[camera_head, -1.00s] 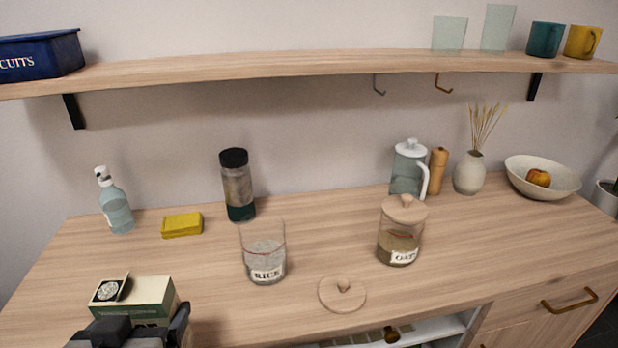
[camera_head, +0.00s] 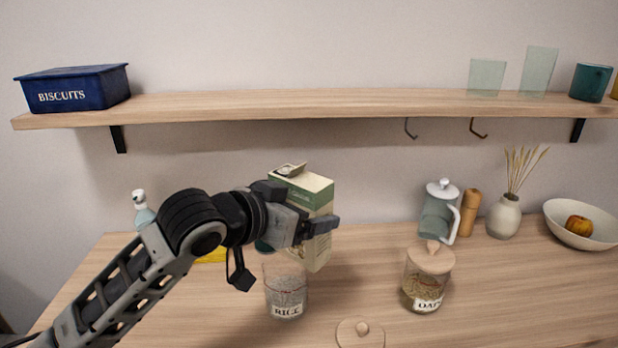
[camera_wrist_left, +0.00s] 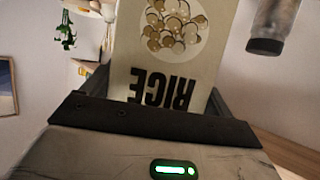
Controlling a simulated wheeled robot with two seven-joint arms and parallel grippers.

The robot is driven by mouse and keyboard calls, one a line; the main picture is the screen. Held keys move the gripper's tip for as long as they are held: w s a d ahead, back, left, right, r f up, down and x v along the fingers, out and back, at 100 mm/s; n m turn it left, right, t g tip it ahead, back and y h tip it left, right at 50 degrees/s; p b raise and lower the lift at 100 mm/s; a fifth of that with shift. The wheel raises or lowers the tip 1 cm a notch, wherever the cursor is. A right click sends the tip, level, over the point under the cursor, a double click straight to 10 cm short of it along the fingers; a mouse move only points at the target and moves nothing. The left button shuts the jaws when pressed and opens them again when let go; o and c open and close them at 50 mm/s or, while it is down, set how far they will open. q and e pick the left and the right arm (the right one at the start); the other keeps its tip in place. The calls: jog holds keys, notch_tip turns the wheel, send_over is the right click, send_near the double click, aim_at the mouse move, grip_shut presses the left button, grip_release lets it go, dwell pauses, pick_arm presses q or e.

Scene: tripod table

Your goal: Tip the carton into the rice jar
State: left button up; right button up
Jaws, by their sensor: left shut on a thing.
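My left gripper (camera_head: 303,225) is shut on the green and cream carton (camera_head: 305,193) and holds it in the air above and slightly behind the rice jar. The carton is nearly upright with its top flap open. In the left wrist view the carton (camera_wrist_left: 160,60) fills the space between the fingers, with its RICE print upside down. The rice jar (camera_head: 286,297) is clear glass, labelled RICE, open at the top and holds pale grains. The wooden lid (camera_head: 360,335) lies on the table to its right. My right gripper is in no view.
The lidded oats jar (camera_head: 427,283) stands right of the rice jar. A glass press (camera_head: 437,215), wooden mill (camera_head: 468,212), vase (camera_head: 503,218) and bowl (camera_head: 583,228) are behind it. A yellow sponge (camera_head: 212,256) and bottle (camera_head: 142,212) are partly behind my arm. The shelf (camera_head: 300,103) runs above.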

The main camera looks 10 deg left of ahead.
pick_arm(q)
jog(key=shift+w+r, duration=0.55)
jog(key=shift+r, duration=0.1)
jog(key=shift+s+f, duration=0.2)
jog(key=shift+f, duration=1.7)
jog(key=shift+s+d+r+n+h, duration=0.1)
jog(key=shift+d+r+n+h, duration=0.1)
jog(key=shift+d+n+h, duration=0.15)
jog(key=shift+r, duration=0.1)
jog(key=shift+s+d+r+n+g+h, duration=0.1)
jog(key=shift+s+d+n+g+h, duration=0.05)
jog(key=shift+n+g+h, duration=0.2)
jog(key=shift+s+d+r+n, duration=0.1)
jog(key=shift+n, duration=0.2)
jog(key=shift+h, duration=0.3)
jog(key=shift+s+d+n, duration=0.1)
jog(key=shift+d+n, duration=0.05)
jog(key=shift+n, duration=0.15)
